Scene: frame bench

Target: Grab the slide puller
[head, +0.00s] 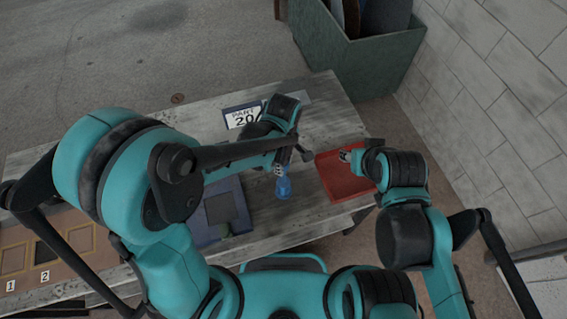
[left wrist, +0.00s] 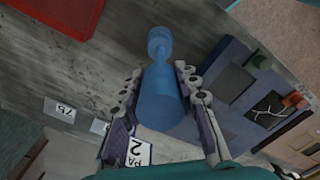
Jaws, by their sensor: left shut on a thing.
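The slide puller, a smooth blue bottle-shaped piece (head: 284,188), is at the middle of the bench, just left of the red tray. In the left wrist view the blue piece (left wrist: 161,88) lies between the two finger chains, its narrow knobbed end pointing away. My left gripper (head: 283,165) is shut on it; the wrist view shows a finger along each side (left wrist: 158,78). I cannot tell whether it touches the bench. My right gripper (head: 345,155) is over the red tray's back edge, its fingers too small to read.
The red tray (head: 338,186) lies to the right on the bench. A dark blue frame (head: 240,190) with a grey panel is to the left. A brown board with numbered squares (head: 78,240) is farther left. A white sign (head: 233,120) lies behind. A green bin (head: 375,55) stands beyond the bench.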

